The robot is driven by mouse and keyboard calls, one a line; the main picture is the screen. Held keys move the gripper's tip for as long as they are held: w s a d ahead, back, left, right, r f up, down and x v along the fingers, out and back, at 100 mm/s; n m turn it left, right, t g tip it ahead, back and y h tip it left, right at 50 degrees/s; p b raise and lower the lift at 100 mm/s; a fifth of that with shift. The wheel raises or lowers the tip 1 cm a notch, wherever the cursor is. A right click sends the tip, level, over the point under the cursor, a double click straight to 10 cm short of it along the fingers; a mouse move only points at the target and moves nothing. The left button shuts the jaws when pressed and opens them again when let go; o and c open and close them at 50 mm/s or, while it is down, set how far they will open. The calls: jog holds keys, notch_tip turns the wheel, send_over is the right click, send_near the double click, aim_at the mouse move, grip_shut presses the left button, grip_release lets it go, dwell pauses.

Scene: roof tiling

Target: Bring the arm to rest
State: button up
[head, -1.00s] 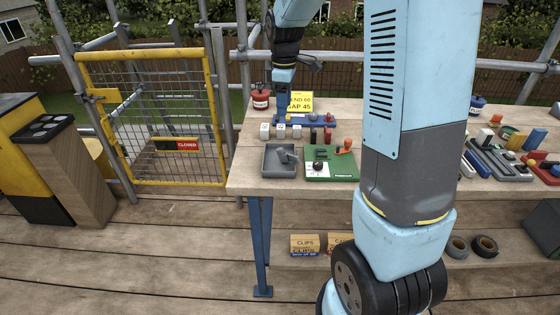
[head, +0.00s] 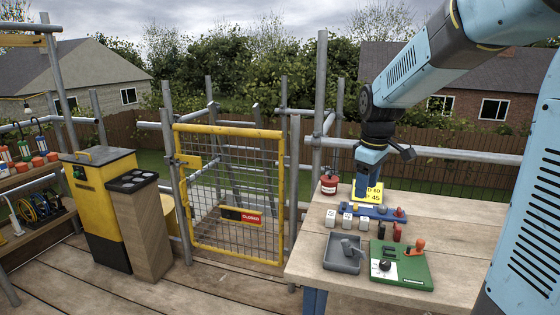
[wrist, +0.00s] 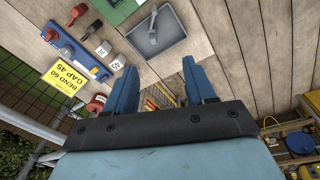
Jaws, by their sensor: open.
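My arm reaches in from the right in the head view, bends at an elbow and hangs down over the back of the workbench (head: 455,235). My gripper (head: 367,192) points down in front of the yellow card near the blue rack; whether it touches anything there cannot be told. In the wrist view my gripper (wrist: 160,75) has its two blue fingers wide apart, with nothing between them. Beyond the fingers the bench edge and part of the yellow mesh gate show.
A yellow card (head: 374,196), blue rack (head: 385,213), white blocks (head: 347,220), grey tray (head: 342,262) and green board (head: 412,272) crowd the bench's left end. A red canister (head: 328,184) stands at its back corner. A closed yellow gate (head: 232,195) and scaffold poles stand left.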

jog(key=s+r+m+t, duration=0.2)
jog(key=s+m, duration=0.2)
jog(key=s, duration=0.7)
jog(key=s+r+m+t, duration=0.2)
jog(key=s+m, duration=0.3)
jog(key=s, duration=0.5)
jog(key=shift+s+d+r, duration=0.3)
jog(key=shift+s+r, duration=0.1)
jog(key=shift+r, duration=0.2)
